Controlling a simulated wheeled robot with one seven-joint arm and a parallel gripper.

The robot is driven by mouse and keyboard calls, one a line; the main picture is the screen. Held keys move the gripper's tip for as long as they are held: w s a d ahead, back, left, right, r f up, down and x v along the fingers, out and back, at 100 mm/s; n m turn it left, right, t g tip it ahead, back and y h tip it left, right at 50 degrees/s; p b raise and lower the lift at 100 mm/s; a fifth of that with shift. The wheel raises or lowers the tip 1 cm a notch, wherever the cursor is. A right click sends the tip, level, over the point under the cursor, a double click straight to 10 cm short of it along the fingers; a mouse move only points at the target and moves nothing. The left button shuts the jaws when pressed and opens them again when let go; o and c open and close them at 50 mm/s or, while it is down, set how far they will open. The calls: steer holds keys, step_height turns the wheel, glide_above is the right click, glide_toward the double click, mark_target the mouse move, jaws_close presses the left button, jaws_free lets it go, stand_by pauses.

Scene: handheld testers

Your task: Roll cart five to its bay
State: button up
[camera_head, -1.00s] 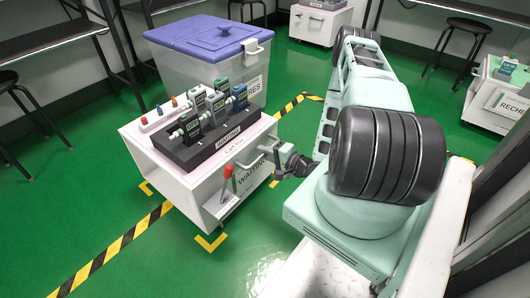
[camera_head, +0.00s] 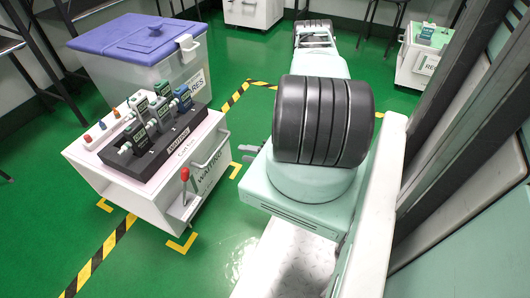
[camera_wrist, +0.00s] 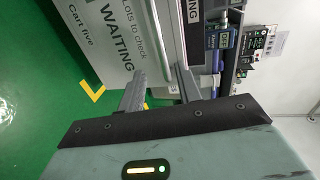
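Cart five (camera_head: 150,190) is a white cart with a "WAITING" label, a side handle (camera_head: 212,155) and a red-knobbed lever (camera_head: 184,175). It stands at yellow floor corner marks (camera_head: 182,243). A black rack (camera_head: 150,155) of measuring tools sits on top. In the wrist view its panel (camera_wrist: 110,35) reads "Cart five" and "Lots to check". My gripper (camera_head: 243,150) is right of the handle, apparently apart from it, and partly hidden behind my arm. In the wrist view my gripper (camera_wrist: 158,82) has its fingers apart, with the handle bar (camera_wrist: 147,50) lined up with the gap.
A clear bin with a purple lid (camera_head: 140,35) stands behind the cart. Yellow-black tape (camera_head: 100,255) crosses the green floor. A "RECHECK" cart (camera_head: 418,65) is at the back right, another white cart (camera_head: 253,12) at the back. Open floor lies behind the cart's right side.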

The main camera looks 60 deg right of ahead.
steer(key=p+v, duration=0.1)
steer(key=v, duration=0.5)
stand_by(0.5)
